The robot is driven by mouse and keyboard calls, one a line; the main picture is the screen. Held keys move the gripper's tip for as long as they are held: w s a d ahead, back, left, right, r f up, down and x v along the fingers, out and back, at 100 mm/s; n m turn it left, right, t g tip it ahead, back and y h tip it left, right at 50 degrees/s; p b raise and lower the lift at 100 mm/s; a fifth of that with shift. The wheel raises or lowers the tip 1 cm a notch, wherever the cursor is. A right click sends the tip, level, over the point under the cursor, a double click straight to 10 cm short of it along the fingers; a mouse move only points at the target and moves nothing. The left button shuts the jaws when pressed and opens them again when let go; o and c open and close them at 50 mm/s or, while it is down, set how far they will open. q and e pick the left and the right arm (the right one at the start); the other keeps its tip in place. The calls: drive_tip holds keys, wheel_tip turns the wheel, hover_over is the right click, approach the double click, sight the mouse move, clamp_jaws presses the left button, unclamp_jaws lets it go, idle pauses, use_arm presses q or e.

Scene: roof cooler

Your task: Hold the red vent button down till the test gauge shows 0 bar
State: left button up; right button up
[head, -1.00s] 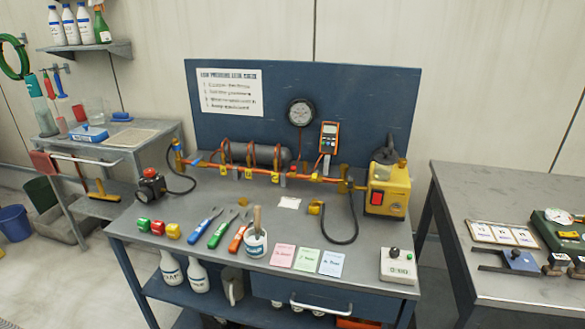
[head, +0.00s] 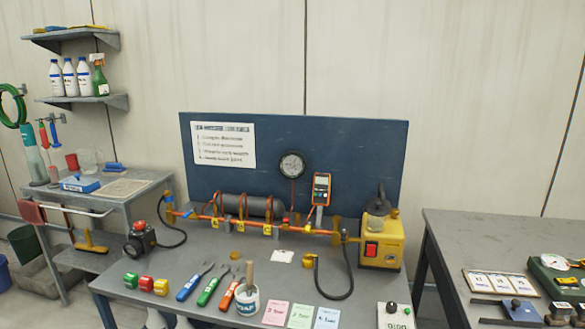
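The round black-rimmed gauge (head: 292,165) is on the blue back panel above the copper pipework; its needle is too small to read. A black unit with a red knob or button (head: 140,226) stands at the left of the bench, with a black hose running to the pipe. I cannot tell for certain which red part is the vent button. Neither of my grippers shows in the head view.
An orange handheld meter (head: 321,188) hangs right of the gauge. Red, green and yellow blocks, coloured-handle tools, a white pot (head: 247,299) and coloured cards line the front of the bench (head: 200,262). A side table (head: 450,240) stands right, a trolley (head: 150,186) left.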

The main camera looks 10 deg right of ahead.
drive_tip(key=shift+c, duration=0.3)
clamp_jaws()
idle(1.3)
